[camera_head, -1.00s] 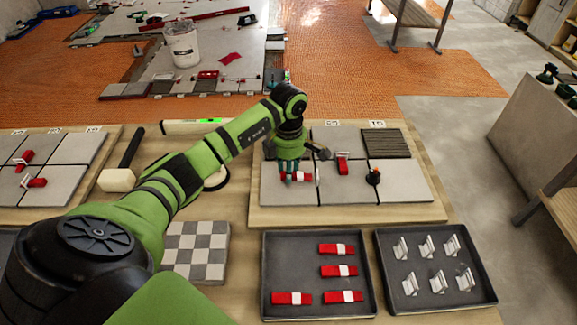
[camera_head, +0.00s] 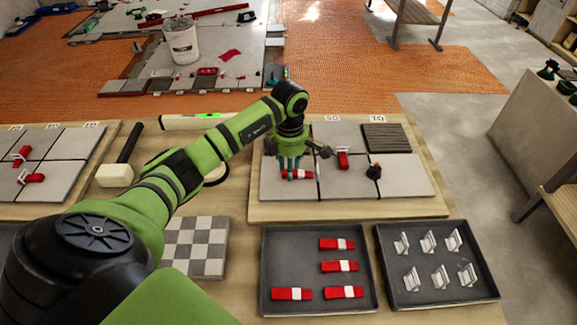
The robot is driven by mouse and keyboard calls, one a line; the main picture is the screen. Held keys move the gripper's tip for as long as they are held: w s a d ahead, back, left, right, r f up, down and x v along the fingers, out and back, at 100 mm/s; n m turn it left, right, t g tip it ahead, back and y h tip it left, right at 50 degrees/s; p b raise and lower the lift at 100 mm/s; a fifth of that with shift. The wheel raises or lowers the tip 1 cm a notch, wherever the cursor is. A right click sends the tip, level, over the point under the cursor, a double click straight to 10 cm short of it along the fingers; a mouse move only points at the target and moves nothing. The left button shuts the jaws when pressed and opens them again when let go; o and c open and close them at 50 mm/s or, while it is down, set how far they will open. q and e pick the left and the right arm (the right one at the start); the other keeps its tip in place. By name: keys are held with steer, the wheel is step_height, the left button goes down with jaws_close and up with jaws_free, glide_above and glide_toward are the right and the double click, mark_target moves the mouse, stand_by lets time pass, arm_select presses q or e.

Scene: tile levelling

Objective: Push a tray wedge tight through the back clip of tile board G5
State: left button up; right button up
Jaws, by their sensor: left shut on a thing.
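The tile board (camera_head: 345,209) is a wooden board bearing grey tiles, with one dark ribbed tile (camera_head: 383,138) at its back right. Its labels are too small to read surely. My left gripper (camera_head: 291,173) points down over the front left tile (camera_head: 285,190), shut on a red wedge with a white middle (camera_head: 304,174). The wedge lies sideways, low at the tile, its right end near the seam; whether it touches a clip there is unclear. Another red wedge with a white clip (camera_head: 343,158) stands further right. My right gripper is out of view.
A dark tray (camera_head: 285,255) holds several red wedges; another tray (camera_head: 433,297) holds several white clips. A mallet (camera_head: 116,175) and another tile board (camera_head: 55,202) lie left.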

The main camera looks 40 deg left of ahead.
mark_target(308, 172)
arm_select(q)
steer(key=shift+w+d, duration=0.15)
steer(key=shift+w+d, duration=0.3)
steer(key=shift+d, duration=0.1)
steer(key=shift+w+d+b, duration=0.15)
steer(key=shift+d+b, duration=0.05)
steer(key=shift+b, duration=0.1)
steer(key=shift+w+d+b, duration=0.55)
steer(key=shift+w+d, duration=0.35)
steer(key=shift+d, duration=0.2)
stand_by(1.4)
steer(key=o, duration=0.9)
steer(key=shift+r, duration=0.15)
steer(key=shift+d, duration=0.1)
